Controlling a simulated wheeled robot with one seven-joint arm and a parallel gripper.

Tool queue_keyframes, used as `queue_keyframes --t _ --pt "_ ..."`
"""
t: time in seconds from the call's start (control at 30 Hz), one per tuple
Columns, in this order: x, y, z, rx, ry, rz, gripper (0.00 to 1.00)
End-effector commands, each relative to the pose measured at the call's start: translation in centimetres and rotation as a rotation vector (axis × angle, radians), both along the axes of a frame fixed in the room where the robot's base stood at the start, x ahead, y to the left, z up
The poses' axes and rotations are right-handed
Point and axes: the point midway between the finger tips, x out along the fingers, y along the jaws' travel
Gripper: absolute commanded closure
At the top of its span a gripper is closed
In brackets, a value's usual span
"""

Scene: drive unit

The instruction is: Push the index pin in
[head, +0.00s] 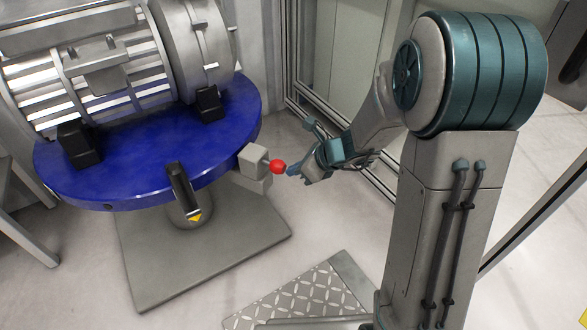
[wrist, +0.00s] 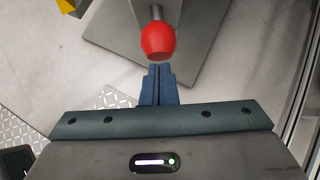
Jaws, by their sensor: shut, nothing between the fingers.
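The index pin has a red knob (head: 278,167) on a short metal shaft, which sticks out from a grey block (head: 253,160) at the edge of the blue round table. The red knob (wrist: 158,41) also shows in the wrist view, straight ahead of my fingertips. Its shaft (wrist: 157,12) is visible between knob and block. My gripper (head: 291,171) is shut and empty, its fingers pointing at the knob from the right. In the wrist view the closed fingertips (wrist: 159,70) lie just short of the knob; I cannot tell whether they touch it.
The blue round table (head: 150,160) carries a large metal cylinder (head: 105,65) held by black blocks (head: 80,145). A black lever (head: 185,188) hangs at its front edge. A grey base plate (head: 200,255) lies below. A metal-framed partition (head: 340,140) stands behind my arm.

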Motion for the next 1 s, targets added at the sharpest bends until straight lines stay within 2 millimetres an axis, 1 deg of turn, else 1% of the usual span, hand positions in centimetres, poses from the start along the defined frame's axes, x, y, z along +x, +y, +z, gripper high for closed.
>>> queue_keyframes --t 0.03,0.13,0.2,0.4,0.5,0.7,1.0 --pt "-0.3 -1.0 0.0 -0.001 0.002 -0.006 1.00" --pt "-1.3 -2.7 0.0 -0.002 0.004 -0.004 1.00" --pt "-1.9 -3.6 2.0 -0.003 0.001 0.001 1.00" --pt "-3.5 -6.6 5.0 -0.004 0.003 -0.004 1.00" --pt "-4.1 -7.6 6.0 -0.004 0.003 -0.005 1.00" --pt "-4.8 -8.6 6.9 -0.004 0.005 -0.002 1.00" --pt "-4.8 -8.7 6.9 -0.004 0.005 0.000 1.00"
